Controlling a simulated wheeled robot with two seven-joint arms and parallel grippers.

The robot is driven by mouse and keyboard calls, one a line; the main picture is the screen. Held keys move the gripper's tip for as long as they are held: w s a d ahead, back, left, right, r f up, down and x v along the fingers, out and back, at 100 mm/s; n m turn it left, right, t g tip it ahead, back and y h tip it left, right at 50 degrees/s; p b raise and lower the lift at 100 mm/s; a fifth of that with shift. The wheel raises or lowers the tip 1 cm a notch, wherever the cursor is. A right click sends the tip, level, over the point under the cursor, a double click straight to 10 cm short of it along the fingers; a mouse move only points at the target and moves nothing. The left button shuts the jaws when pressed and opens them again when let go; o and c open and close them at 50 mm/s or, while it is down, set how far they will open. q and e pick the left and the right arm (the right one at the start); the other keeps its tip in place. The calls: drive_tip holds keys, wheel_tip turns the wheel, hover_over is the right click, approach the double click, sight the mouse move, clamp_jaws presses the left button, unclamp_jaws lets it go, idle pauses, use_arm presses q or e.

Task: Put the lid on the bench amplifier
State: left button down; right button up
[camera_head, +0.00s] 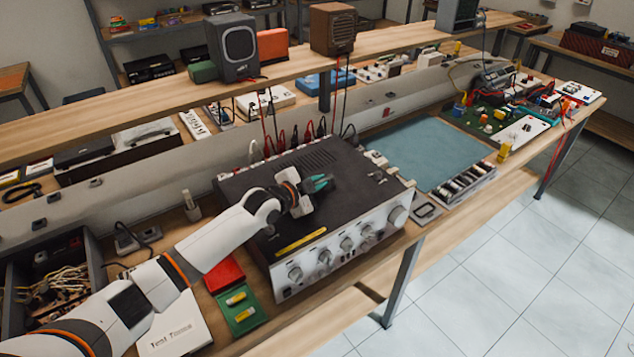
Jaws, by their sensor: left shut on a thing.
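The bench amplifier (345,246) stands on the wooden bench, its silver front with several knobs facing the lower right. The dark flat lid (345,205) covers its top; I cannot tell whether it rests fully seated or sits slightly above the case. My left gripper (320,184) is over the middle of the lid, shut at a small green-and-black piece there. The fingertips and the exact grip are hard to make out. My left forearm hides part of the amplifier's left side. My right gripper is not in view.
A yellow strip (300,243) lies near the lid's front edge. Red and black cables (295,135) rise behind the amplifier. A blue mat (430,152) is clear to the right. A white box (178,330) and red and green trays (238,308) lie to the left.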

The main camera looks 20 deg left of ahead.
use_arm(q)
drive_tip(key=shift+d+f+b, duration=0.1)
drive_tip(key=shift+f+b, duration=0.3)
idle(0.4)
drive_tip(key=c, duration=1.4)
unclamp_jaws()
drive_tip(key=shift+s, duration=0.1)
drive_tip(key=shift+f, duration=0.15)
wheel_tip(320, 180, up, 3)
drive_tip(key=b, duration=0.1)
hover_over(287, 219)
drive_tip(key=shift+w+d, duration=0.2)
drive_tip(key=shift+w, duration=0.25)
drive_tip(key=shift+s+a+r, duration=0.2)
drive_tip(key=shift+s+r, duration=0.2)
drive_tip(key=shift+s, duration=0.2)
